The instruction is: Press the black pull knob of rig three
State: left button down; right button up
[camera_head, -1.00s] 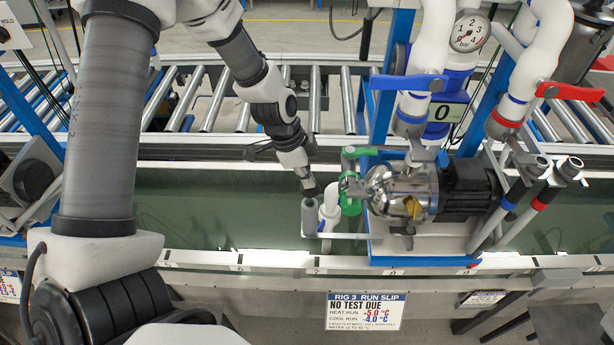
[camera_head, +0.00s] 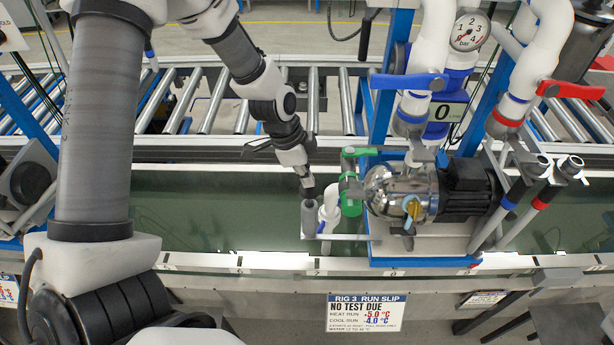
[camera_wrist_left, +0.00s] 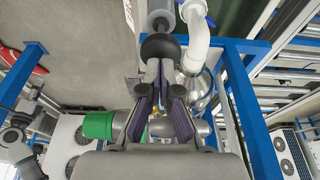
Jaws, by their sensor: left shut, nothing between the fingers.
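The black pull knob (camera_wrist_left: 160,47) shows in the wrist view as a round black ball on the end of a grey cylinder (camera_wrist_left: 161,14). My left gripper (camera_wrist_left: 161,68) is shut and empty, its fingertips at the near side of the ball. They overlap its lower edge in the picture; I cannot tell whether they touch. In the head view my left gripper (camera_head: 306,184) points down at the upright grey cylinder (camera_head: 311,218), left of the pump of rig three (camera_head: 405,190). The knob is hard to tell from the fingertips there. My right gripper is out of view.
A white pipe elbow (camera_head: 330,205) and a green valve (camera_head: 351,190) stand close right of the cylinder. Blue (camera_head: 408,81) and red (camera_head: 570,91) valve handles are farther right. The rig 3 slip (camera_head: 368,312) hangs in front. Left of the cylinder is open green tank.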

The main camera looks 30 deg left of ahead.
pick_arm(q)
jog(key=b+v, duration=0.1)
jog(key=v, duration=0.8)
jog(key=shift+s+r, duration=0.2)
jog(key=shift+r, duration=0.05)
dwell(0.8)
